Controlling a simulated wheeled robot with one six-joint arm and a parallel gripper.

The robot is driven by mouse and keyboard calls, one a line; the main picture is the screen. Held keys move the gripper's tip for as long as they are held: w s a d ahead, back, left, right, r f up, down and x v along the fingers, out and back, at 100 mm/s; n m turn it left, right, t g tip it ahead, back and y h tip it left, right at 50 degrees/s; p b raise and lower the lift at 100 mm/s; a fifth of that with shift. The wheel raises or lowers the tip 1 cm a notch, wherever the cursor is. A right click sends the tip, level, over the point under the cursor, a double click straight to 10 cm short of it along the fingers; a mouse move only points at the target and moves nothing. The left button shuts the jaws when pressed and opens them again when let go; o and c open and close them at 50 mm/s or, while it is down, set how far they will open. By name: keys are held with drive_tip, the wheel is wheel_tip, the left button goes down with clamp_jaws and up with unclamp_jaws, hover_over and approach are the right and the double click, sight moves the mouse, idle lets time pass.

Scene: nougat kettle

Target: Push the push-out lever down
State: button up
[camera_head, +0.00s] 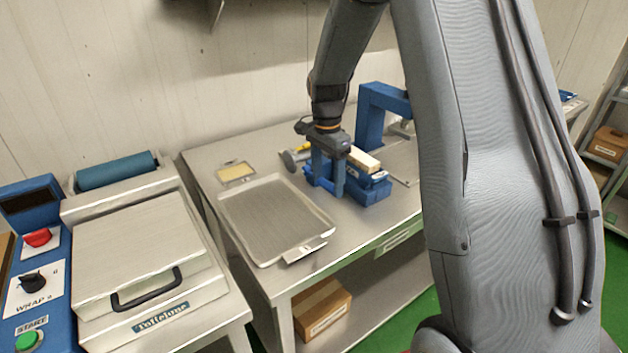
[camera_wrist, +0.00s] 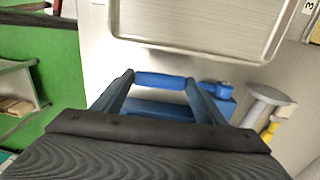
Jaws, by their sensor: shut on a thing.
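A low blue fixture (camera_head: 369,190) stands on the steel table, with a pale block (camera_head: 362,160) at its top; the fixture also shows in the wrist view (camera_wrist: 150,107). My gripper (camera_head: 327,185) points down at the left part of the fixture. In the wrist view my gripper (camera_wrist: 160,82) has a blue crossbar (camera_wrist: 160,79) between its two fingertips and is shut on it. The bar looks like the push-out lever's handle. My fingers and wrist hide part of the fixture, so the lever's angle is hard to tell.
A steel tray (camera_head: 270,215) lies left of the fixture. A grey round-headed tool (camera_head: 290,160) lies just behind my gripper. A blue arch-shaped stand (camera_head: 370,115) rises behind the fixture. A wrapping machine (camera_head: 140,250) stands at the left. A cardboard box (camera_head: 322,308) sits below the table.

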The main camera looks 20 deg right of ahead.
sight(328, 183)
drive_tip(key=shift+s+d+f, duration=0.1)
drive_tip(key=shift+s+d, duration=0.05)
drive_tip(key=shift+s, duration=0.15)
drive_tip(key=o, duration=1.5)
drive_tip(key=shift+d, duration=0.15)
drive_tip(key=shift+w+r, duration=0.15)
drive_tip(key=shift+r, duration=0.1)
drive_tip(key=r+b, duration=0.1)
drive_tip(key=r, duration=0.2)
drive_tip(key=r+b, duration=0.1)
drive_tip(key=r, duration=0.3)
drive_tip(key=shift+w+a+r, duration=0.1)
drive_tip(key=shift+a+r, duration=0.1)
